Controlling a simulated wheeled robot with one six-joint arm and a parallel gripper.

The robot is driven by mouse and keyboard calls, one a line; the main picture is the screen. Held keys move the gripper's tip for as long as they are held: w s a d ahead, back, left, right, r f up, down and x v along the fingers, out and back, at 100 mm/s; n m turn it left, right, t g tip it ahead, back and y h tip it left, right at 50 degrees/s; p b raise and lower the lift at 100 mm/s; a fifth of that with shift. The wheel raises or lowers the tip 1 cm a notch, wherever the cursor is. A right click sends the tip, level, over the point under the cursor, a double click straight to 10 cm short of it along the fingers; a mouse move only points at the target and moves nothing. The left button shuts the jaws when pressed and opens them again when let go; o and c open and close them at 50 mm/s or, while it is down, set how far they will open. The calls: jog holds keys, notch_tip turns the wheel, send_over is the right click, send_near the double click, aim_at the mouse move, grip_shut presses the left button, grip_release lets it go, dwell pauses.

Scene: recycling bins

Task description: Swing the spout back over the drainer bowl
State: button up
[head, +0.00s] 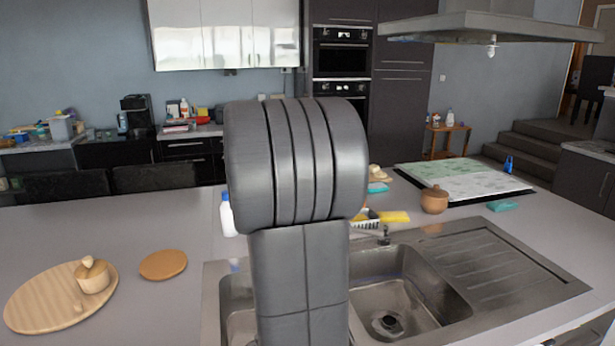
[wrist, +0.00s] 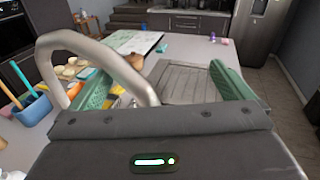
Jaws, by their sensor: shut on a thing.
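The spout (wrist: 112,62) is a curved silver pipe in the wrist view. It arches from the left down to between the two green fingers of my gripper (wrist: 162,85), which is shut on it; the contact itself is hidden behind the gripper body. In the head view my arm hides the gripper and the spout. The drainer bowl (head: 430,296) is the steel basin at the right of my arm, with a dark drain in it. Which bowl the spout end is over cannot be told.
The ribbed drainer (head: 490,262) lies right of the bowl. Another basin (head: 236,292) shows partly left of my arm. A white bottle (head: 228,215), a brown pot (head: 434,200) and a yellow sponge (head: 394,217) stand behind. A round board (head: 40,300) lies at left.

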jog(key=shift+s+a+r, duration=0.3)
jog(key=shift+s+a, duration=0.05)
jog(key=shift+s, duration=0.2)
jog(key=shift+s+a+r, duration=0.25)
jog(key=shift+s+a, duration=0.05)
jog(key=shift+s, duration=0.25)
jog(key=shift+c, duration=0.3)
jog(key=s, duration=0.3)
jog(key=shift+s+a+r, duration=0.2)
jog(key=shift+a+r, duration=0.05)
jog(key=shift+r, duration=0.15)
jog(key=c, duration=0.8)
jog(key=shift+s+a+f+p, duration=0.2)
jog(key=shift+s+a+f, duration=0.05)
jog(key=shift+s+a, duration=0.9)
jog(key=shift+s+a+f+p, duration=0.15)
jog(key=shift+s+a+f, duration=0.05)
jog(key=shift+s+a, duration=0.9)
jog(key=shift+d, duration=0.1)
jog(key=shift+s+r+p, duration=0.1)
jog(key=shift+p, duration=0.2)
